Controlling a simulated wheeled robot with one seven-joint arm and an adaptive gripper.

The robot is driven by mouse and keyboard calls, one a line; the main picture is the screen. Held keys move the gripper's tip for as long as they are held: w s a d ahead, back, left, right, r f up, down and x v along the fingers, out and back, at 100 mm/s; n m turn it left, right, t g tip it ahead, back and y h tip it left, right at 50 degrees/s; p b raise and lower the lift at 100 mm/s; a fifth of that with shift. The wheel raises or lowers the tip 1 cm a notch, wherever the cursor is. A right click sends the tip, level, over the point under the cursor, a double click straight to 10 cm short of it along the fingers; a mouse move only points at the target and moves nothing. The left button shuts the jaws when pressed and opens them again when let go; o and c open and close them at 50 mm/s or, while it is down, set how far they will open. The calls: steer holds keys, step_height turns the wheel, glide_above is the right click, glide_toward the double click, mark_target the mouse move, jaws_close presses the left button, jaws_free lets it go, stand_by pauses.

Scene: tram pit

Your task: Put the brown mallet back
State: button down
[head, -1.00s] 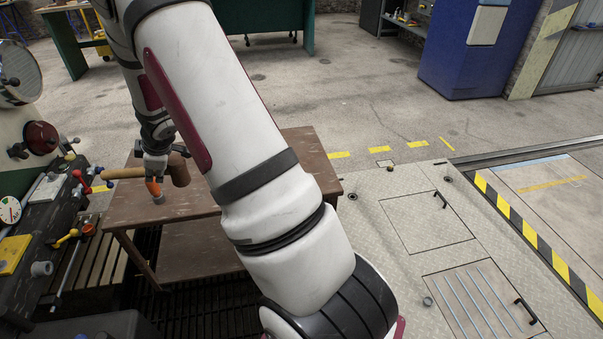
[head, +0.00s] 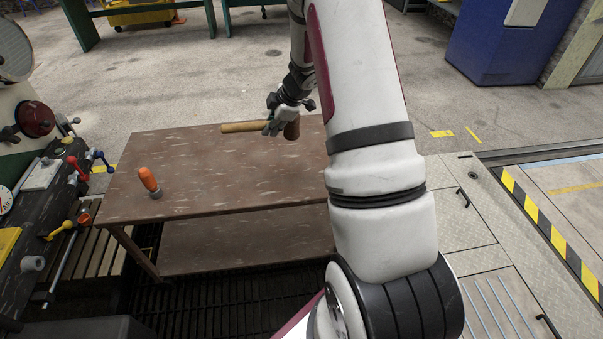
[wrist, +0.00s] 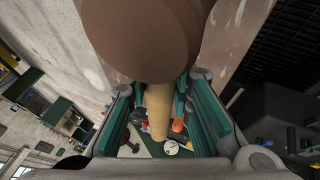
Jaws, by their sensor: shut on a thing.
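The brown mallet has a dark brown head (head: 292,129) and a light wooden handle (head: 238,127). My gripper (head: 275,126) is shut on the handle close to the head, with the handle pointing left in the head view. The mallet appears above the far part of the brown table (head: 190,205); I cannot tell the exact height. In the wrist view the mallet head (wrist: 150,35) fills the top middle, and the handle (wrist: 158,108) runs away between the green finger pads.
An orange-handled tool (head: 148,180) stands on the table's left part. A control bench with coloured levers (head: 72,170) is at the left. My arm hides the table's right end. The table's middle is clear. A blue cabinet (head: 500,45) stands at the back right.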

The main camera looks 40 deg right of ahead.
steer(key=shift+w+a+f+b, duration=0.1)
steer(key=shift+f+b, duration=3.05)
steer(key=shift+f, duration=5.6)
steer(key=shift+f, duration=0.1)
steer(key=c, duration=1.4)
jaws_free()
steer(key=shift+c, duration=0.2)
steer(key=shift+f+b, duration=0.25)
steer(key=shift+b, duration=0.45)
